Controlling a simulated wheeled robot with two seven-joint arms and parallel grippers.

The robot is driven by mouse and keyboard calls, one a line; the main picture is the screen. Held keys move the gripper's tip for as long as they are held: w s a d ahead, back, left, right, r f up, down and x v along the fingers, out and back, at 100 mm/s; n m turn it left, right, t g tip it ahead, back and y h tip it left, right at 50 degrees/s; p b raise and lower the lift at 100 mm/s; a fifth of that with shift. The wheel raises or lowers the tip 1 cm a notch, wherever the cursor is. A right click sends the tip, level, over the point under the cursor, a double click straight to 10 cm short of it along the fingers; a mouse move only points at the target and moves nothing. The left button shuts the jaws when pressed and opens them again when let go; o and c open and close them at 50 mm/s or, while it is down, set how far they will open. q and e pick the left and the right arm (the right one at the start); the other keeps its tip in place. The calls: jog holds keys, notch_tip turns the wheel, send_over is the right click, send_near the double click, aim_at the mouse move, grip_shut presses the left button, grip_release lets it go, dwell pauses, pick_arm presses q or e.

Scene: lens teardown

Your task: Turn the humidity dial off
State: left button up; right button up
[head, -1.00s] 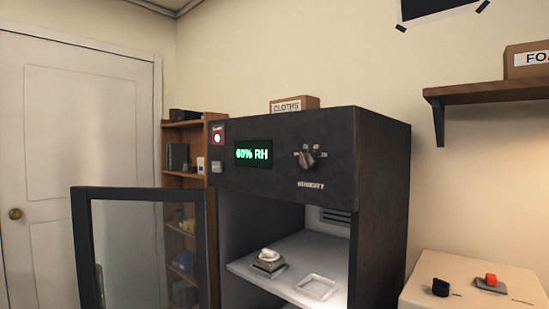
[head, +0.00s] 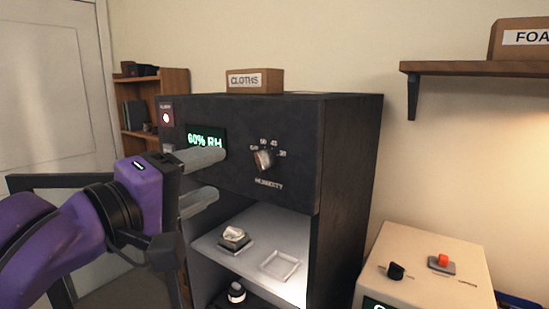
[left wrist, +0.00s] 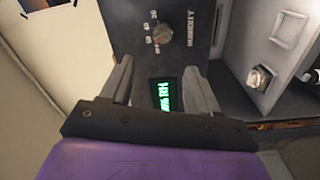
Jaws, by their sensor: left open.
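The humidity dial (head: 264,158) is a round knob on the upper front panel of the dark cabinet (head: 345,150), with numbers around it and "HUMIDITY" below. It also shows in the left wrist view (left wrist: 162,34). The green display (head: 207,141) left of it reads 60% RH. My left gripper (head: 218,174) is open and empty in front of the panel, left of the dial and partly over the display. In the left wrist view its fingers (left wrist: 160,80) frame the display, with the dial beyond their tips. My right gripper is not in view.
The cabinet's glass door (head: 60,182) stands open at the left, behind my left arm. Inside, a shelf (head: 258,250) holds a small item and a shallow tray. A beige box (head: 430,262) with a black knob and a red button stands at the right.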

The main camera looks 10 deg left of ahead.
aim_at(257, 161)
pick_arm(q)
jog(key=shift+m, duration=0.7)
jog(key=x, duration=0.3)
jog(key=p+x, duration=0.1)
jog(key=x, duration=0.3)
jog(key=p+x, duration=0.1)
jog(key=x, duration=0.2)
jog(key=shift+w+d+f, duration=0.3)
jog(key=shift+d, duration=0.15)
jog(key=shift+s+a, duration=0.1)
jog(key=shift+c, duration=0.2)
jog(key=c, duration=1)
